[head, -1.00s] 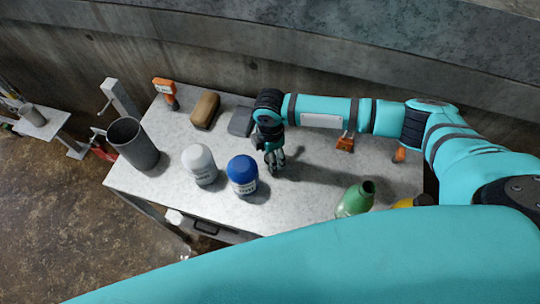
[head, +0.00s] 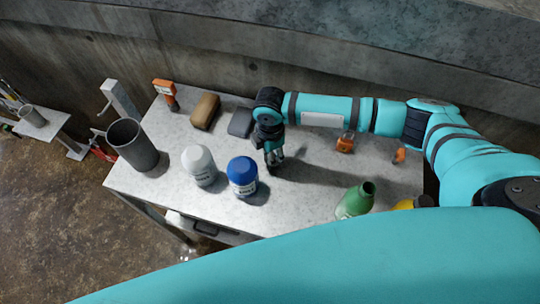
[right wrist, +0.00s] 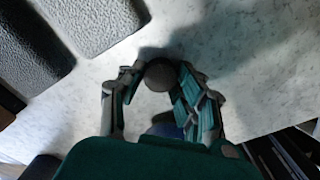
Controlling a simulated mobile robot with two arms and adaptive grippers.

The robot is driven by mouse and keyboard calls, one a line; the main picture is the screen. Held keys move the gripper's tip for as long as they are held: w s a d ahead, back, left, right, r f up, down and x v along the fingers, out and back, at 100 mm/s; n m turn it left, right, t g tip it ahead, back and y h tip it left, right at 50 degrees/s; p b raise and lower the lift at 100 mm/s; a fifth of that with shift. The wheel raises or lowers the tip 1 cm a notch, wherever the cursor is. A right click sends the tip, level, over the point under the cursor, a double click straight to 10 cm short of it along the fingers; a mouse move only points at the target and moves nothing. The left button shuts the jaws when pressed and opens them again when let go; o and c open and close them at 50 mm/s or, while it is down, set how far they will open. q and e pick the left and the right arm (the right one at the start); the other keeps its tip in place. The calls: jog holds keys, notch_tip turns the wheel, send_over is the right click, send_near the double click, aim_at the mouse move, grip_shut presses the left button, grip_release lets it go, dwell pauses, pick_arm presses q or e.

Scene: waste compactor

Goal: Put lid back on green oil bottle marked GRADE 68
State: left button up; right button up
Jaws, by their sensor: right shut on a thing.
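The green bottle (head: 355,201) stands at the table's right front with its dark neck open; its marking cannot be read from here. My right gripper (head: 274,161) is low over the middle of the table, behind and right of a blue-topped jar. In the right wrist view the gripper (right wrist: 160,82) is shut on a small dark round lid (right wrist: 159,74), held between its fingertips. The lid is hidden by the fingers in the head view. My left gripper is out of view.
A white jar (head: 199,165), the blue-topped jar (head: 242,175) and a grey cup (head: 133,145) stand on the left half of the table (head: 300,205). A yellow bottle (head: 404,204) is right of the green one. Brown (head: 205,110) and grey (head: 240,122) blocks lie behind.

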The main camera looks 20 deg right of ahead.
notch_tip(320, 180, up, 9)
jog(key=shift+r+b, duration=0.15)
jog(key=shift+b, duration=0.25)
jog(key=s+d+r+m, duration=0.2)
jog(key=s+r+m, duration=0.2)
jog(key=m, duration=0.6)
jog(key=s+d+r+m, duration=0.3)
jog(key=r+m, duration=0.3)
jog(key=m, duration=0.4)
jog(key=shift+s+d+r, duration=0.35)
jog(key=shift+s, duration=0.2)
